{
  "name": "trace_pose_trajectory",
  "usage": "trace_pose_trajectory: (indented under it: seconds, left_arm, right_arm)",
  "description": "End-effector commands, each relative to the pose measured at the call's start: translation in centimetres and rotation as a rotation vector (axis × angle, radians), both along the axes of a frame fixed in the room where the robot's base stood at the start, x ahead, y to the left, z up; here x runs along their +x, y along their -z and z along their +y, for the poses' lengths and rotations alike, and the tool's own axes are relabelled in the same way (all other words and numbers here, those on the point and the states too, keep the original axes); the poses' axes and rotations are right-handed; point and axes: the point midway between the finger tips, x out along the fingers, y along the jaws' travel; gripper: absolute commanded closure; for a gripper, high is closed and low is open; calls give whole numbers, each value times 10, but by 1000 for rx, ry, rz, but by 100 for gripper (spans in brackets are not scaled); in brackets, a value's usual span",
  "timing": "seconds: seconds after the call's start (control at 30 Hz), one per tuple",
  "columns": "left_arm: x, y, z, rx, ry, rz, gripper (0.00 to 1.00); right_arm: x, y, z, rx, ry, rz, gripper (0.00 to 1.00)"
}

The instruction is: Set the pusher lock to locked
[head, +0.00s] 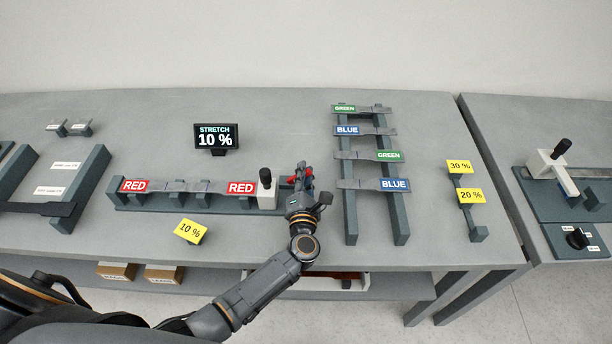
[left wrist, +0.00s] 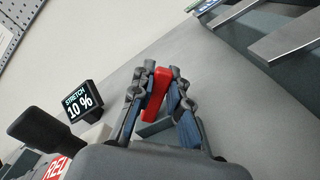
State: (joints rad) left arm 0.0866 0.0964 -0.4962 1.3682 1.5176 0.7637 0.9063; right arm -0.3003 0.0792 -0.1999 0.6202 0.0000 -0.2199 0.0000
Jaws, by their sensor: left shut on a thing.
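The test rig (head: 190,205) holds a flat specimen between two red-labelled ends. The pusher (head: 266,194) is a white block with a black upright handle, at the rig's right end. The handle also shows at the left of the left wrist view (left wrist: 45,130). My left gripper (head: 299,180) is just right of the pusher. In the left wrist view its fingers (left wrist: 162,80) are shut on a red lever (left wrist: 156,92), which I take to be the pusher lock. The lever's base is mostly hidden behind the fingers. My right gripper is not in view.
A display (head: 216,138) behind the rig reads STRETCH 10 %. A yellow 10 % block (head: 190,231) lies in front. A rack (head: 350,215) with blue- and green-labelled specimens stands close right of my gripper. Yellow 30 % (head: 459,167) and 20 % (head: 469,195) blocks are farther right.

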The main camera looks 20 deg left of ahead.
Motion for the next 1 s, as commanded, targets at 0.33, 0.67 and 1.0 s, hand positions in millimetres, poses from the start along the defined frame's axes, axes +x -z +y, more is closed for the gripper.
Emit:
trace_pose_trajectory:
  seconds: [0.33,0.67,1.0]
  left_arm:
    - [-4,-7,11,-300,-2,-86,100]
    - [-8,-15,25,-589,-1,-170,100]
    - [-11,-19,36,-801,-1,-231,100]
  right_arm:
    - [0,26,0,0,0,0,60]
    - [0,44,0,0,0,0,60]
    - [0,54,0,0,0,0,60]
